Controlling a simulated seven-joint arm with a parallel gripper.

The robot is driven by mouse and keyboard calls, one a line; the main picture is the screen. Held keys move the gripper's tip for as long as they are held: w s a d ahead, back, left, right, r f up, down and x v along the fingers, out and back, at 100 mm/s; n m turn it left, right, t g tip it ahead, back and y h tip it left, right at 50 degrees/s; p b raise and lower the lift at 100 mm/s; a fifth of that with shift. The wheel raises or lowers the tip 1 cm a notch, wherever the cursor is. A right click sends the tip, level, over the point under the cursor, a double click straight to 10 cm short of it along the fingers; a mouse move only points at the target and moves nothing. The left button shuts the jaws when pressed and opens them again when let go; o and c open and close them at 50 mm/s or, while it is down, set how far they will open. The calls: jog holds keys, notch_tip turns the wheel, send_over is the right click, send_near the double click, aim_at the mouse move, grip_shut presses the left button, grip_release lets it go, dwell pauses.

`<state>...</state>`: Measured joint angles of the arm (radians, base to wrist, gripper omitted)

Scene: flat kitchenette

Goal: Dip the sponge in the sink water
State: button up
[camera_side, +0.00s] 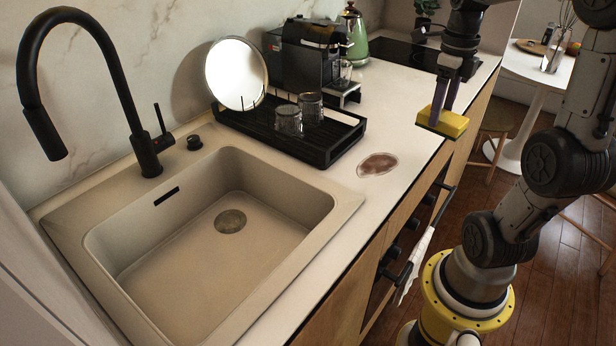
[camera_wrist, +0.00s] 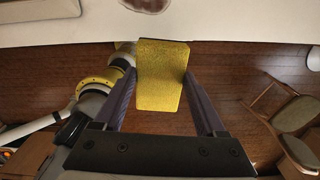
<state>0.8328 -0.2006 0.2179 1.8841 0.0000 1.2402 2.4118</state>
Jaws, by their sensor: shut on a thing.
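A yellow sponge (camera_side: 442,122) is held up between the fingers of my gripper (camera_side: 443,104), beyond the counter's front edge in the side view. In the wrist view the yellow sponge (camera_wrist: 160,75) sits between the two dark fingers of my gripper (camera_wrist: 162,100). The beige sink (camera_side: 95,240) is at the left of the side view, well to the left of the sponge. Its basin has a round drain at the bottom, and water in it is hard to make out.
A black faucet (camera_side: 140,120) arches over the sink's back left. A black dish rack (camera_side: 325,148) holds glasses and a plate right of the sink. A brown stain (camera_side: 377,164) marks the counter. A coffee machine (camera_side: 300,62) and green kettle (camera_side: 355,38) stand behind.

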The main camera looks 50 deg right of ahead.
jog(key=w+r+t, duration=0.1)
jog(key=w+r, duration=0.1)
jog(key=w, duration=0.7)
jog(key=w+r+t, duration=0.1)
jog(key=w+r, duration=0.1)
jog(key=w, duration=0.8)
jog(key=w+a+f+n, duration=0.2)
jog(key=w+a+n, duration=0.1)
jog(key=w+a, duration=0.7)
jog(key=w+a+f+n, duration=0.1)
jog(key=w+a+n, duration=0.1)
jog(key=w+a, duration=0.8)
jog(key=s+a+f+n+t+y, duration=0.1)
jog(key=a+f+n, duration=0.15)
jog(key=a, duration=0.75)
jog(key=s+a+f+n+y, duration=0.1)
jog(key=s+a+f+n, duration=0.15)
jog(key=a, duration=0.85)
jog(key=shift+m, duration=0.5)
jog(key=shift+w+d+f, duration=0.1)
jog(key=shift+w+f, duration=0.05)
jog(key=shift+f, duration=3.85)
jog(key=shift+w+f, duration=0.1)
jog(key=shift+f, duration=3.85)
jog(key=shift+w+d+f, duration=0.1)
jog(key=shift+w+f, duration=0.05)
jog(key=shift+f, duration=3.85)
